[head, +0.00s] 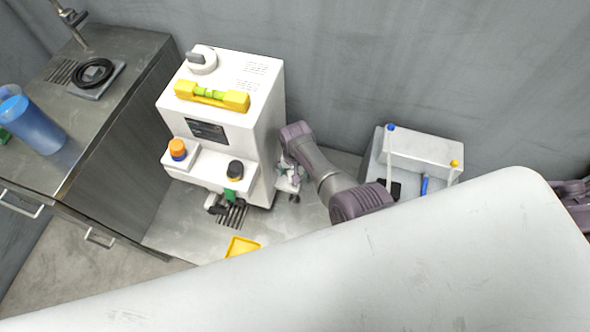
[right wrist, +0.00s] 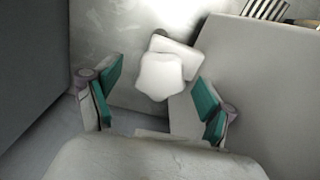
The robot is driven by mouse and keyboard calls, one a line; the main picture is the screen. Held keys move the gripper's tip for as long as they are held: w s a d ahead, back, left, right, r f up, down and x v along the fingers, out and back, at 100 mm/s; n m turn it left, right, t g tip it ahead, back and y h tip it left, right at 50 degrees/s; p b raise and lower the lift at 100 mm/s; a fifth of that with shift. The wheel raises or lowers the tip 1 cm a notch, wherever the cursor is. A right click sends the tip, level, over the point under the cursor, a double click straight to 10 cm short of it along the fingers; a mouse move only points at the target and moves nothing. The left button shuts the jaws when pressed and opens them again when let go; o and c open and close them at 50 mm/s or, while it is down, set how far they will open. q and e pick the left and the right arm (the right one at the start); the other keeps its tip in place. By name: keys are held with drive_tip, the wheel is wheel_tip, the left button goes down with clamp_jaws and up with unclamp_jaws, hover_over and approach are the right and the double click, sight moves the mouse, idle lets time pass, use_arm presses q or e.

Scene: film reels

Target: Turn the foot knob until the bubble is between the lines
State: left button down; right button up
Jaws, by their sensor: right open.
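The white machine (head: 262,120) stands on a metal counter. A yellow spirit level (head: 240,102) with a green vial (head: 210,94) lies on its top; the bubble and lines are too small to read. The white lobed foot knob (right wrist: 160,77) shows in the right wrist view, in front of a pale plate, low beside the machine. My right gripper (head: 290,182) is down at the machine's right side. In the right wrist view its teal-padded fingers (right wrist: 158,90) are open, one on each side of the knob with gaps. My left gripper is not in view.
An orange-capped knob (head: 177,148) and a black knob (head: 235,169) are on the machine's front. A yellow tray (head: 241,246) lies before it. A grey case (head: 420,150) stands at the right. A blue cup (head: 36,125) is on the left cabinet (head: 130,50). A wall closes the back.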

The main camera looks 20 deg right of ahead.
drive_tip(key=shift+r, duration=3.55)
drive_tip(key=shift+s, duration=0.1)
